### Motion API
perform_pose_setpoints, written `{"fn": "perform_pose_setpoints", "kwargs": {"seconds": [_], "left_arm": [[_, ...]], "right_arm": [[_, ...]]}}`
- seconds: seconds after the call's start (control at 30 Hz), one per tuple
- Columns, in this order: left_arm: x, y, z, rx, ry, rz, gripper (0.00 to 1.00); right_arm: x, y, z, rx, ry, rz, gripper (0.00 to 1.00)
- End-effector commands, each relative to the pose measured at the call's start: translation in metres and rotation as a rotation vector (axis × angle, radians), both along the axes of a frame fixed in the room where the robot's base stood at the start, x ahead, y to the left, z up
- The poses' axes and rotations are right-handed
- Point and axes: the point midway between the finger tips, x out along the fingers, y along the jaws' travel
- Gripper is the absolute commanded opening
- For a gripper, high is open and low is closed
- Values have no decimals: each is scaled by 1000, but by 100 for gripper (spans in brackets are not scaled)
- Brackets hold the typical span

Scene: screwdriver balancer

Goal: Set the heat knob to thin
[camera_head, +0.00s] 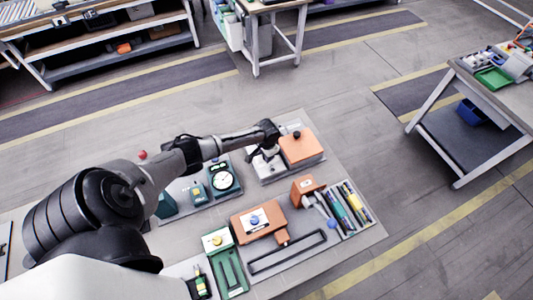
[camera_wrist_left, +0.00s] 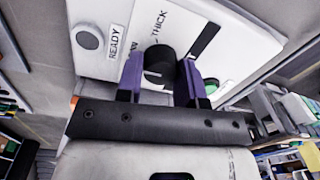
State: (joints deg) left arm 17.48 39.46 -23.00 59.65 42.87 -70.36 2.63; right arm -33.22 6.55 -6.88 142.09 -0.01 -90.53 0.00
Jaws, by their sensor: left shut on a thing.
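The heat knob (camera_wrist_left: 159,60) is a round black dial on a white panel (camera_wrist_left: 110,15) in the left wrist view. The word THICK is printed above it. A word for thin is not visible. My left gripper (camera_wrist_left: 160,80) has its purple fingers on both sides of the knob and is shut on it. In the head view my left gripper (camera_head: 268,150) is at the white-fronted device with an orange housing (camera_head: 300,148), and the arm hides much of its front. The knob's exact setting is unclear. My right gripper is not in view.
The panel also has a grey round button or lamp (camera_wrist_left: 90,39) marked READY. On the bench, a round gauge (camera_head: 222,180), an orange-brown fixture (camera_head: 247,228), a green tray (camera_head: 232,275) and a rack of coloured tools (camera_head: 350,205) stand nearby.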

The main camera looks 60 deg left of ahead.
Motion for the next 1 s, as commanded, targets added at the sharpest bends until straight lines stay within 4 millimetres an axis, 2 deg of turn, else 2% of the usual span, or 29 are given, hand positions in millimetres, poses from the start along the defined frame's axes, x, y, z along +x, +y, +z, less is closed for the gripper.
{"fn": "perform_pose_setpoints", "kwargs": {"seconds": [0.37, 0.4, 0.63, 0.87, 1.0], "left_arm": [[-1, 0, -1, 1, 1, -3, 11], [-1, 0, -1, 1, 1, -3, 37], [0, 0, -1, 0, 0, -3, 59], [0, 0, 0, 0, 0, -3, 60], [0, 0, 8, 0, -2, -4, 60]], "right_arm": [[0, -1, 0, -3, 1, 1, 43], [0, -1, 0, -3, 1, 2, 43], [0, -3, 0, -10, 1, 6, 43], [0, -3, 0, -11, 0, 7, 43], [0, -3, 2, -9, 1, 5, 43]]}}
